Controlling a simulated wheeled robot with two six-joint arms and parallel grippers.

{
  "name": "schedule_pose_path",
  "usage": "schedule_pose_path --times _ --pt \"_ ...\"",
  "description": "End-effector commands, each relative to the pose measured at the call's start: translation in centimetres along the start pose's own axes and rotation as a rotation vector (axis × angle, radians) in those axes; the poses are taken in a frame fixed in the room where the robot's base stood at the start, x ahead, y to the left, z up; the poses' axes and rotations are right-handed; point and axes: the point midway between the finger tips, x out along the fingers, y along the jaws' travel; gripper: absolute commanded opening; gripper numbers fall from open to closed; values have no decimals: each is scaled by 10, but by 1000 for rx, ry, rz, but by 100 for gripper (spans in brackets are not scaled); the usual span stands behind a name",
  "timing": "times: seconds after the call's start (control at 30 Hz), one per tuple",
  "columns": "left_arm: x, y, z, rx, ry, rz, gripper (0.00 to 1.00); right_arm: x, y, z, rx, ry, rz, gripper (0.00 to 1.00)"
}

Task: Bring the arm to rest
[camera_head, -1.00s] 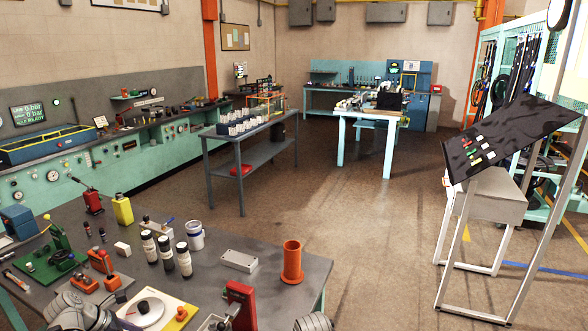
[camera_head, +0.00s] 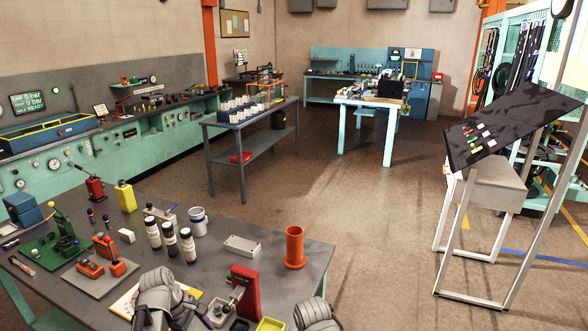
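A grey rounded part of my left arm (camera_head: 163,290) shows at the bottom edge, over the front of the near workbench (camera_head: 120,217). It covers part of a pale yellow-edged plate (camera_head: 124,304). I cannot make out the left gripper's fingertips, nor anything held. A grey rounded part of my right arm (camera_head: 316,314) shows at the bottom edge, just right of a yellow-green tray (camera_head: 271,325). No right gripper fingers show.
A tilted black board (camera_head: 525,120) stands at right. The floor (camera_head: 385,240) between is clear.

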Motion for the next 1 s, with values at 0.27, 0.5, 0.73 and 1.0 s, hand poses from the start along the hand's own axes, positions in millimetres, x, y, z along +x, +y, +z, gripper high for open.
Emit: schedule_pose_path --times 0.27,0.5,0.73,1.0 --pt "38 -25 117 840 73 -230 64 0 0 0 0 0 0 50" --pt "50 -50 175 1400 94 -397 64 0 0 0 0 0 0 50" --pt "53 -60 194 1617 95 -468 64 0 0 0 0 0 0 50" --pt "53 -60 195 1632 95 -473 64 0 0 0 0 0 0 50"
